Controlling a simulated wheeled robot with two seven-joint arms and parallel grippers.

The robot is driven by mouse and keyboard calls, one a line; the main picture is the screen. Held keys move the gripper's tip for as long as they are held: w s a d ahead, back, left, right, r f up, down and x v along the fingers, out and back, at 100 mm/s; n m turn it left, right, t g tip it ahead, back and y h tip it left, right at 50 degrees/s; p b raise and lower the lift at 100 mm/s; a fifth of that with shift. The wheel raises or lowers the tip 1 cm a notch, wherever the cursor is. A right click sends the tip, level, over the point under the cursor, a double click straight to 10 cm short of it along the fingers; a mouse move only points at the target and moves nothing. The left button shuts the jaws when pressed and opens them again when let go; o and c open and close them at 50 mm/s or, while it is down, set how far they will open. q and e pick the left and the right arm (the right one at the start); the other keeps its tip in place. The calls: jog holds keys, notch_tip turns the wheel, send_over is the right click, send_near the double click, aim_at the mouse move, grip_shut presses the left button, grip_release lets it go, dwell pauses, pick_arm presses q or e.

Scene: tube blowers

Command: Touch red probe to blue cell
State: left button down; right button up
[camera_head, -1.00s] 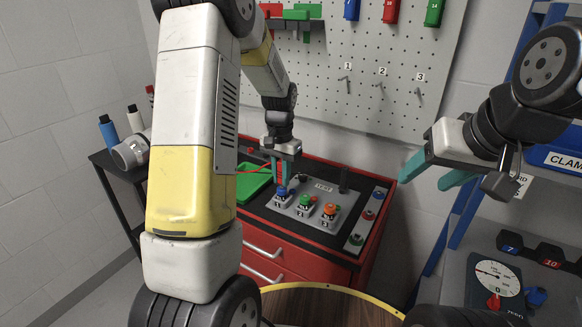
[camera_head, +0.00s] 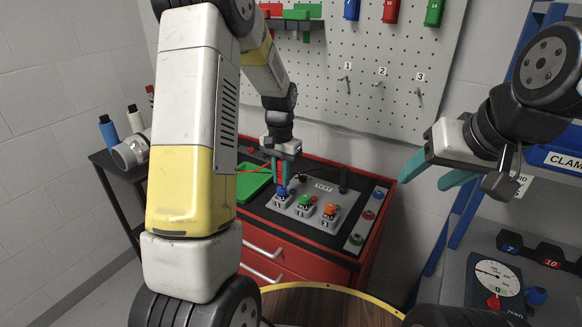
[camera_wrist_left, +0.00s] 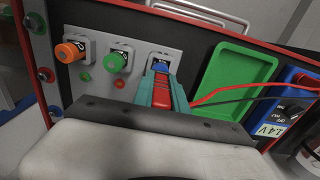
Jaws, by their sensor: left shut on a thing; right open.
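My left gripper (camera_head: 280,172) is shut on the red probe (camera_head: 279,174), which points down at the blue cell (camera_head: 281,194) on the grey panel. In the left wrist view the red probe (camera_wrist_left: 161,90) lies between the teal fingers (camera_wrist_left: 162,82), and its front end meets the blue cell (camera_wrist_left: 161,66). Whether the tip touches the cell cannot be told for sure. A red wire runs from the probe. My right gripper (camera_head: 428,175) is open and empty, in the air right of the cabinet.
The grey panel (camera_head: 318,193) also carries a green cell (camera_head: 305,202) and an orange cell (camera_head: 330,211). A green tray (camera_head: 252,182) lies left of it on the red cabinet. In the left wrist view a blue meter (camera_wrist_left: 285,102) stands at the right.

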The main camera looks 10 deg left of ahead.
pick_arm(q)
jog(key=shift+r, duration=2.45)
